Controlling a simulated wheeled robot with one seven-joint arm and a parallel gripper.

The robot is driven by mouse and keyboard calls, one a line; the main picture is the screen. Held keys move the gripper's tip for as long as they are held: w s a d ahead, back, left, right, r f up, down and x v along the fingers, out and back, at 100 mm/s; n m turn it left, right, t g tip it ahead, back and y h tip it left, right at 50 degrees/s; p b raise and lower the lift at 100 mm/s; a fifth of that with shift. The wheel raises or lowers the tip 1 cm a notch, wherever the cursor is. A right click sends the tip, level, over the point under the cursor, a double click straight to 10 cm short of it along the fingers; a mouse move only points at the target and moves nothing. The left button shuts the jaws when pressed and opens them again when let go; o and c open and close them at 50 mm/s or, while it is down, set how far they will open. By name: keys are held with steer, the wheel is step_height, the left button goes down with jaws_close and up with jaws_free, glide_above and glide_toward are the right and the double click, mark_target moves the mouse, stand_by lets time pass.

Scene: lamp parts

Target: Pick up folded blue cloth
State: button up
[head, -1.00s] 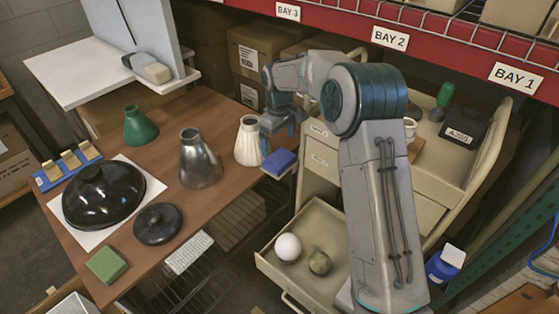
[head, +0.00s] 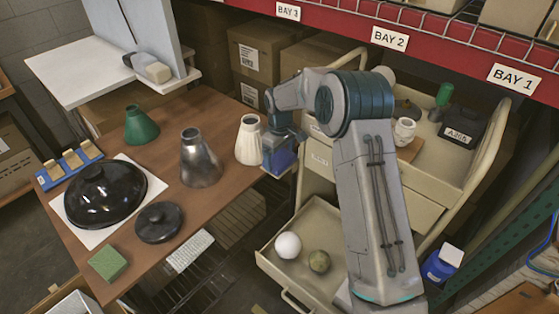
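The folded blue cloth (head: 286,165) lies at the right edge of the brown table, beside the cream cone shade. My gripper (head: 280,158) is right at the cloth, with its fingers in front of and over it, and hides much of it. I cannot tell whether the fingers are open or shut, or whether they touch the cloth.
The cream cone shade (head: 249,140) stands close to the left of my gripper, with a metal cone shade (head: 199,160) further left. An open cart drawer (head: 324,220) with a white ball (head: 288,245) and a mottled ball (head: 319,261) is below right.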

mark_target(280, 157)
steer(key=shift+r, duration=0.1)
steer(key=shift+r, duration=0.55)
step_height(280, 157, up, 2)
steer(key=shift+r+b, duration=0.25)
steer(key=shift+b, duration=0.1)
steer(key=s+d+b, duration=0.2)
steer(key=s+b, duration=0.1)
steer(key=s, duration=1.5)
steer(key=shift+f, duration=0.1)
